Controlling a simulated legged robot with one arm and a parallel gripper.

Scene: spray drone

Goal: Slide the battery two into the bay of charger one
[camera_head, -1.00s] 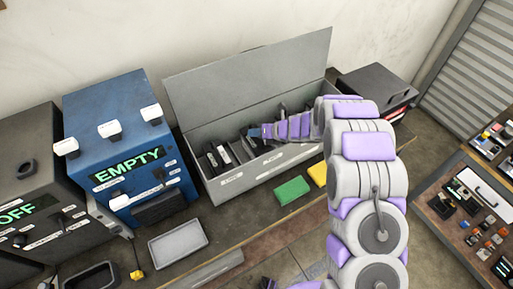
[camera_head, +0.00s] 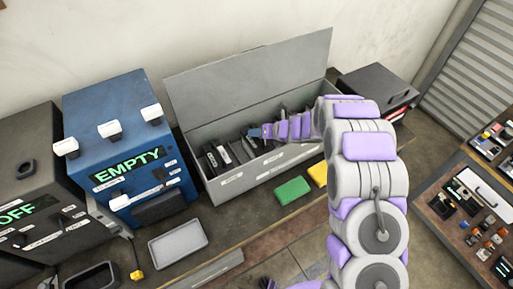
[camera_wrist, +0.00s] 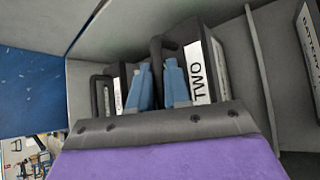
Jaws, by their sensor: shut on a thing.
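My gripper (camera_wrist: 158,78) is in the wrist view, its blue fingers shut on the black handle of battery two (camera_wrist: 200,78). Battery two is dark with a white label reading TWO, and is inside the grey box among other batteries. In the head view my gripper (camera_head: 256,132) reaches into the open box (camera_head: 232,185) from the right; battery two is hard to pick out there. A blue charger (camera_head: 118,95) with a lit EMPTY display stands at left, a dark slot low on its front. Which charger is number one cannot be read.
A dark unit (camera_head: 28,160) reading OFF stands at far left. A grey tray (camera_head: 178,243) lies before the blue charger. Green (camera_head: 292,190) and yellow (camera_head: 318,174) blocks lie before the box. A divider (camera_wrist: 262,85) stands right of battery two. The box's lid (camera_head: 250,80) is raised.

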